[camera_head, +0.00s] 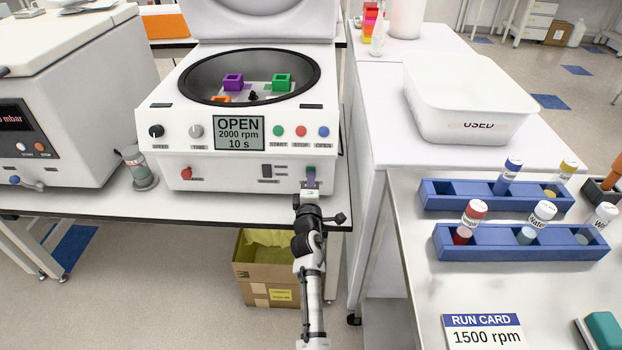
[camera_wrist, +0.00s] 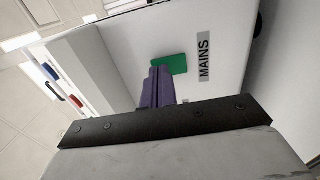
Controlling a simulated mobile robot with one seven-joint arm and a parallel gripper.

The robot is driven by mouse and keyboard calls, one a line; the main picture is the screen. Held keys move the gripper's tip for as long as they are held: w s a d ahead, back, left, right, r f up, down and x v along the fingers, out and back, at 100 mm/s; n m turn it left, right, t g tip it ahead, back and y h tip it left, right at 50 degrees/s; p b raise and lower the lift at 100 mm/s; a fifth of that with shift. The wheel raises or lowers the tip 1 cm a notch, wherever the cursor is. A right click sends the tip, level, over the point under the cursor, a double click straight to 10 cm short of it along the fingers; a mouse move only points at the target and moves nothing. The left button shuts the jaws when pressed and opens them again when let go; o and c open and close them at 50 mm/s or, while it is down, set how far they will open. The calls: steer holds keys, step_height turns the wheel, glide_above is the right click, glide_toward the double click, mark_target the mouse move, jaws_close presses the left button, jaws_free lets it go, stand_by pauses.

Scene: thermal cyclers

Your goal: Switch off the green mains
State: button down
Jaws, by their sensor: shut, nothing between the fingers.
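The green mains switch (camera_wrist: 172,64) is on the white front panel of the centrifuge, beside a label reading MAINS (camera_wrist: 204,58). In the head view the green switch (camera_head: 311,170) shows at the panel's lower right, partly covered by my gripper. My gripper (camera_head: 311,183) is shut and empty, its purple fingers right in front of the switch. In the wrist view the fingertips (camera_wrist: 161,72) overlap the left part of the green switch; I cannot tell whether they touch it. The centrifuge (camera_head: 240,170) has its lid up and its display (camera_head: 239,132) reads OPEN, 2000 rpm, 10 s.
Above the switch are green, red and blue buttons (camera_head: 301,131). A red knob (camera_head: 187,173) is at the panel's lower left. A bench with blue racks (camera_head: 440,195) and a white USED tub (camera_head: 470,100) stand right. A cardboard box (camera_head: 262,290) is below.

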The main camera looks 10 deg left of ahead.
steer(key=shift+w+a, duration=0.1)
steer(key=shift+w, duration=0.15)
steer(key=shift+w+r, duration=0.15)
steer(key=shift+r, duration=0.1)
stand_by(0.4)
